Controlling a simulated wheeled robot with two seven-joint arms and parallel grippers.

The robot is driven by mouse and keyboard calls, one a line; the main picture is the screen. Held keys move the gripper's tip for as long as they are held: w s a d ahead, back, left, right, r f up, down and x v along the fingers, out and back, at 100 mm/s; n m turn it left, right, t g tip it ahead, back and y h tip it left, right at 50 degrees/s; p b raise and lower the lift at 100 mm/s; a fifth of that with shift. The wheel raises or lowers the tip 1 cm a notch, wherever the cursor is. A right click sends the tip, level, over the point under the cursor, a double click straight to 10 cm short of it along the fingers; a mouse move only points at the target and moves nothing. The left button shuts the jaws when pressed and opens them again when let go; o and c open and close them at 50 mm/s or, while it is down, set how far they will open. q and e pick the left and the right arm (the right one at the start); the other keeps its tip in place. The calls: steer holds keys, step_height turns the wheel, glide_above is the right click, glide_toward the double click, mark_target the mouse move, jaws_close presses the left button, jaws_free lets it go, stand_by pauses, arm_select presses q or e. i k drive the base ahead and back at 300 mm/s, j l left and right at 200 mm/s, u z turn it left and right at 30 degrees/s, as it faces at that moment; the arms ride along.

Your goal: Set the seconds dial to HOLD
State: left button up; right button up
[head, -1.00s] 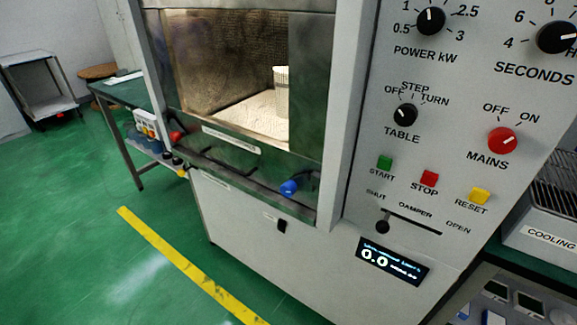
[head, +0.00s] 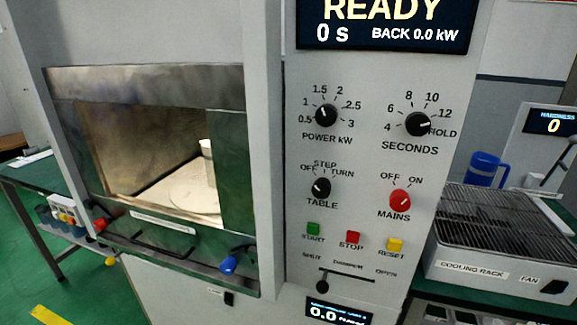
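The seconds dial (head: 418,124) is a black round knob on the right part of the control panel, above the red mains knob. Its white mark points right, to the side where 12 and HOLD are printed; I cannot tell exactly which of the two it meets. The HOLD label (head: 444,133) sits just right of the knob, partly close against it. Neither of my grippers is in view, and nothing touches the dial.
The power knob (head: 326,115), table knob (head: 320,187) and mains knob (head: 400,200) share the panel. The display (head: 385,22) reads READY and 0 S. A cooling rack (head: 505,235) stands at the right. The microwave's window (head: 155,150) is at left. The space before the panel looks clear.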

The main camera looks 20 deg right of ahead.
mark_target(417, 124)
steer(key=z, duration=0.4)
steer(key=l+z, duration=0.1)
steer(key=z, duration=0.25)
steer(key=i+z, duration=0.1)
steer(key=z, duration=0.3)
